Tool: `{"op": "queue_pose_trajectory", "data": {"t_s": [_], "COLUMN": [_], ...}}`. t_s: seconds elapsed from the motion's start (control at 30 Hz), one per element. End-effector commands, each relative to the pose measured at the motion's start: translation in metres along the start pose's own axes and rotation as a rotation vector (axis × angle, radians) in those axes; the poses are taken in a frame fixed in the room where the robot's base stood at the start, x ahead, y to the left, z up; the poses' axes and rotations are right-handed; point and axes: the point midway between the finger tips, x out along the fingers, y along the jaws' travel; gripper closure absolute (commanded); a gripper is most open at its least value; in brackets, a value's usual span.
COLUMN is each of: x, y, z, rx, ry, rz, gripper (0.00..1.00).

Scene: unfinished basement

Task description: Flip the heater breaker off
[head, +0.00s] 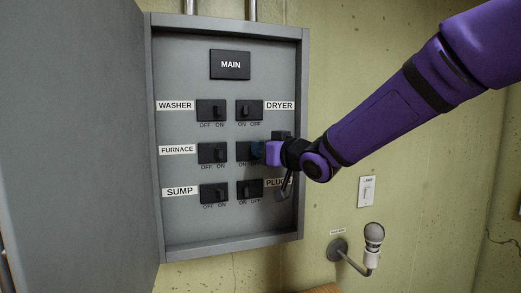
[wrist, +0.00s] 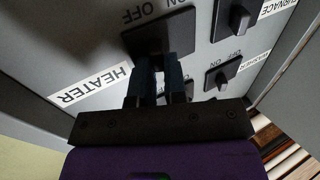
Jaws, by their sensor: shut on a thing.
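The heater breaker is a black plate with a small toggle. It shows in the wrist view (wrist: 152,38) beside its white HEATER label (wrist: 92,84), with OFF and ON printed along its edge. In the head view the breaker (head: 242,152) is in the right column, middle row, mostly behind my gripper, which hides the label there. My gripper (head: 258,151) is at the breaker, and in the wrist view its two dark fingers (wrist: 161,72) are shut on the toggle. The fingers hide the toggle, so I cannot tell which side it is on.
The grey panel box (head: 230,238) has its door (head: 75,150) open at left. Close by are the dryer breaker (head: 249,110), the plugs breaker (head: 249,190) and the furnace breaker (head: 212,153). A lamp switch (head: 367,191) and a bulb lamp (head: 374,236) are on the wall at right.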

Motion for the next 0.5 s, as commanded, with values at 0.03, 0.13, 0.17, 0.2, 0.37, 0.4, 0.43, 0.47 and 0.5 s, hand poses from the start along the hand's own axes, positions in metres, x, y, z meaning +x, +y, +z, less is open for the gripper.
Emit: {"op": "queue_pose_trajectory", "data": {"t_s": [0.03, 0.13, 0.17, 0.2, 0.37, 0.4, 0.43, 0.47, 0.5], "x": [0.0002, 0.0001, 0.0001, 0.0001, 0.0, 0.0, -0.0001, -0.0001, -0.0001], "y": [0.0013, 0.0013, 0.0013, 0.0012, 0.0013, 0.0013, 0.0013, 0.0012, 0.0013], "z": [-0.0029, -0.0027, -0.0027, -0.0027, -0.0025, -0.0024, -0.0024, -0.0023, -0.002], "rx": [-0.001, -0.001, -0.001, -0.001, -0.001, -0.001, -0.001, -0.001, 0.0], "ry": [0.006, 0.005, 0.005, 0.005, 0.005, 0.004, 0.004, 0.004, 0.004], "rz": [-0.004, -0.011, -0.011, -0.011, -0.01, -0.01, -0.01, -0.01, -0.01], "gripper": [1.0, 1.0, 1.0, 1.0, 1.0, 0.85, 0.78, 0.71, 0.62]}}
